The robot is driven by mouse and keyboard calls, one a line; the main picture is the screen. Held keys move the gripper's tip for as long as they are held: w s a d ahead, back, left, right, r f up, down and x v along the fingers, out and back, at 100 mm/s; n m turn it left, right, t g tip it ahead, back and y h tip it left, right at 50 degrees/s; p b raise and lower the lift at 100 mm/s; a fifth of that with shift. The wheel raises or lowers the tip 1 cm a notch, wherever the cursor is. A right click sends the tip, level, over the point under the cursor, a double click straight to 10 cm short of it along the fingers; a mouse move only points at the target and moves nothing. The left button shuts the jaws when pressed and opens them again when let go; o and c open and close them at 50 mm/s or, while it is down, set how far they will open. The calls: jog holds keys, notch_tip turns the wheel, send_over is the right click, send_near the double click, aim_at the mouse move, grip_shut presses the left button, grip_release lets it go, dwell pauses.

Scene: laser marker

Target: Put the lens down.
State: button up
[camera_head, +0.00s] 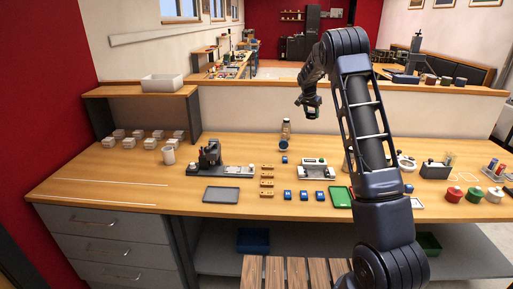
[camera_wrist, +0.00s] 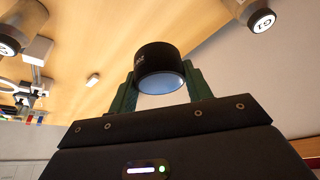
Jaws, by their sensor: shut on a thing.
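The lens (camera_wrist: 155,58) is a short black cylinder with a pale blue glass face, seen large in the wrist view. My gripper (camera_wrist: 160,84) is shut on it, with a green finger on either side. In the head view my gripper (camera_head: 311,110) hangs in the air above the back of the workbench (camera_head: 235,148), apart from its top. The lens is too small there to make out clearly.
The bench's left front is mostly clear.

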jog(key=a+n+t+y, duration=0.15)
jog(key=a+n, duration=0.25)
jog(key=a, duration=1.5)
jog(key=n+y, duration=0.1)
jog(key=n, duration=0.3)
send_over(249, 148)
jog(key=s, duration=0.2)
notch_tip(249, 148, down, 20)
jog(key=shift+w+r, duration=0.1)
jog(key=shift+w, duration=0.05)
jog(key=o, duration=1.1)
jog(key=shift+c, duration=0.2)
jog(key=v, duration=1.2)
jog(key=shift+d, duration=0.25)
